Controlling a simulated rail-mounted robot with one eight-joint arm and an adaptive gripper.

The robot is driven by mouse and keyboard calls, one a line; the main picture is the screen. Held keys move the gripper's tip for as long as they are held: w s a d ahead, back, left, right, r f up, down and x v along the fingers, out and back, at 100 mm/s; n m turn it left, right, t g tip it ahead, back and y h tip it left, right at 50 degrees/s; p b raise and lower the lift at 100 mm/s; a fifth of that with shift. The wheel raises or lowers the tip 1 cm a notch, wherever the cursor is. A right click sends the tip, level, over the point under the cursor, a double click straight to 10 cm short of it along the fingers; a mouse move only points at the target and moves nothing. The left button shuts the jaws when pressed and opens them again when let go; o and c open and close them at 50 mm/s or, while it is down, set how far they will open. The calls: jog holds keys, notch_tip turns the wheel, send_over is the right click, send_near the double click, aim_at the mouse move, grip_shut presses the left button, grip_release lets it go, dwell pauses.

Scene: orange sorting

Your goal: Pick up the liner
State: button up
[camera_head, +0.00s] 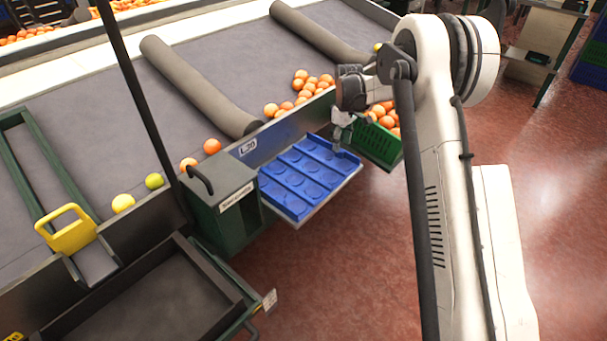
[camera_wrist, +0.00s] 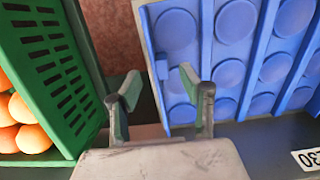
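The liner (camera_head: 303,178) is a blue sheet with rows of round cups and raised ribs. It lies on a pale-edged shelf beside the conveyor's side wall, and also fills the right of the wrist view (camera_wrist: 231,75). My gripper (camera_head: 342,125) is over the liner's upper right end in the head view. In the wrist view my gripper (camera_wrist: 160,88) is open, with a visible gap between its fingers. The right finger overlaps the blue liner and the left finger is over the gap beside its edge. I cannot tell whether either finger touches it.
A green slotted crate (camera_wrist: 55,60) with oranges stands close to the left of the liner in the wrist view; it also shows in the head view (camera_head: 378,148). A dark green cabinet (camera_head: 228,208) stands at the liner's other end. Loose oranges (camera_head: 308,85) lie on the conveyor.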

aim_at(341, 152)
notch_tip(341, 152, down, 4)
jog(key=shift+f, duration=0.2)
grip_shut()
